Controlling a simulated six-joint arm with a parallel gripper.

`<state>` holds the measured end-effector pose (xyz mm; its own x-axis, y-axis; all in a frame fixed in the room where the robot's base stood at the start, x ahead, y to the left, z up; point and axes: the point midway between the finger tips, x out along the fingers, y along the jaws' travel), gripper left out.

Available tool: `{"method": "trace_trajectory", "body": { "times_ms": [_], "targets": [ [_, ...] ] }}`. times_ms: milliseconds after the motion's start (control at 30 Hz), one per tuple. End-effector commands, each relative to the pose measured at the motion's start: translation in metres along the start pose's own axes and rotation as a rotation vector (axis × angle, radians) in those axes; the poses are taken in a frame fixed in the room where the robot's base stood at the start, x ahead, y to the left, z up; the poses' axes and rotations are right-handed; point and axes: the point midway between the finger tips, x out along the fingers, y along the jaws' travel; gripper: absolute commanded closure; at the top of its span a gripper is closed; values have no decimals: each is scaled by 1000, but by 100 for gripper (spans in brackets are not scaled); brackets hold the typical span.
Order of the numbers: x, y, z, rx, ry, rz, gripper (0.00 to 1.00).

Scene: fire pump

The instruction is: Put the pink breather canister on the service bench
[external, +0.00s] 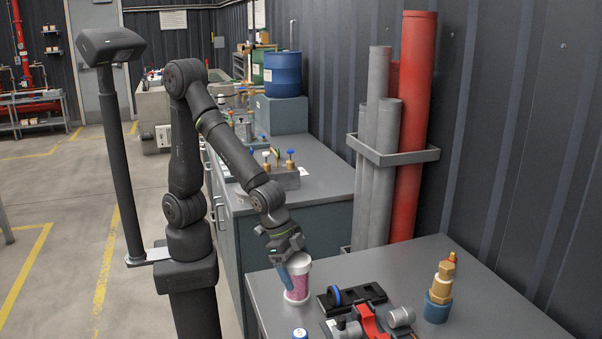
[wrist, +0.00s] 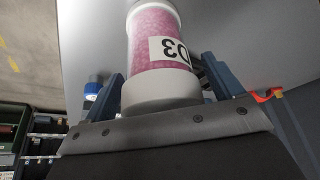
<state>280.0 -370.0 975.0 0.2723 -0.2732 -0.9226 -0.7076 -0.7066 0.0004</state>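The pink breather canister (external: 297,281) has a white lid and a white base, and appears upright on the near grey bench (external: 461,286). In the wrist view my gripper (wrist: 163,80) has a finger close on each side. I cannot tell whether both fingers press on it. Its contact with the bench is partly hidden.
A black fixture (external: 350,297) with a blue ring, red and grey parts (external: 370,322), a blue-white cap (external: 299,333) and a brass fitting in a blue cup (external: 440,286) crowd the near bench. A farther bench (external: 325,172) holds valves and a blue drum (external: 283,74). Pipes (external: 411,130) stand by the wall.

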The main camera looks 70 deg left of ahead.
Motion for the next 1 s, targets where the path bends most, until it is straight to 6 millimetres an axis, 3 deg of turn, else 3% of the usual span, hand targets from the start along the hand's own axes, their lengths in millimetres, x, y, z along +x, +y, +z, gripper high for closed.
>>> {"method": "trace_trajectory", "body": {
  "times_ms": [267,433,1000],
  "targets": [
    [-1,0,0,0,0,0,15],
    [-13,0,-2,0,3,0,15],
    [-108,0,-2,0,3,1,15]
  ]
}}
